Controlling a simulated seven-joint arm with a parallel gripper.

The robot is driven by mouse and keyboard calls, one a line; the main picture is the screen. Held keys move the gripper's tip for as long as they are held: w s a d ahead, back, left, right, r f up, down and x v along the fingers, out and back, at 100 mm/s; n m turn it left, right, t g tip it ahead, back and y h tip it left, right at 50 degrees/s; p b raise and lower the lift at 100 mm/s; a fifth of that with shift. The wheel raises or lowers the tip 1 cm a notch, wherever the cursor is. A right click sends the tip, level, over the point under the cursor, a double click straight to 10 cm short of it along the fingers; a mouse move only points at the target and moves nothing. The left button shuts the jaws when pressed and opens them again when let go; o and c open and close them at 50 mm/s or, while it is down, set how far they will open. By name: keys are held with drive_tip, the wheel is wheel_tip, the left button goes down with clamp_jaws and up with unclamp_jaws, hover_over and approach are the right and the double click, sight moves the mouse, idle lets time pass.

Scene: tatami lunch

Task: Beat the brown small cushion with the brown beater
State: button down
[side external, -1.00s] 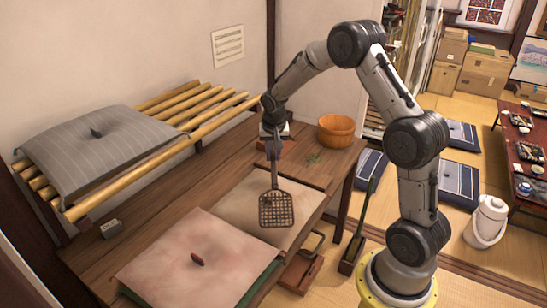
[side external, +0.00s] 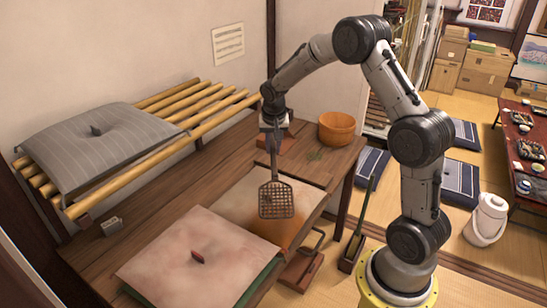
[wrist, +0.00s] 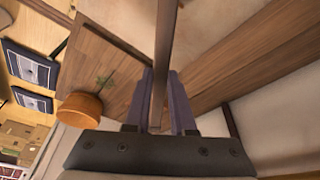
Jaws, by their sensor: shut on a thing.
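My gripper (side external: 273,140) is shut on the handle of the brown beater (side external: 277,200), which hangs downward with its lattice head over a small cushion (side external: 248,192) on the wooden bench. The handle (wrist: 163,50) runs between the purple fingers (wrist: 160,105) in the wrist view. The cushion is dusty beige, with an orange-brown patch on its near right part below the beater head. I cannot tell whether the head touches the cushion. Part of the cushion is hidden behind the beater. In the wrist view, the pale cushion surface (wrist: 130,15) lies at the top, beyond the fingers.
A larger pinkish cushion (side external: 190,265) with a red tuft lies in front on the bench (side external: 150,217). A grey striped cushion (side external: 100,150) rests on a bamboo rack (side external: 215,120). A wooden tub (side external: 337,128) stands at the bench's far end. A dustpan (side external: 303,268) lies below the right edge.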

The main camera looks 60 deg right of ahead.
wheel_tip(320, 180, up, 2)
drive_tip(key=shift+r, duration=0.25)
drive_tip(key=shift+s+d+m, duration=0.1)
drive_tip(key=shift+m, duration=0.4)
drive_tip(key=s+d+m+g, duration=0.1)
drive_tip(key=s+d+m, duration=0.3)
drive_tip(key=d, duration=0.5)
drive_tip(key=s+d+m+g+h, duration=0.1)
drive_tip(key=s+d+m, duration=0.3)
drive_tip(key=s+d, duration=0.4)
drive_tip(key=shift+d+f+g, duration=0.2)
drive_tip(key=shift+d+g, duration=0.2)
drive_tip(key=shift+d, duration=0.7)
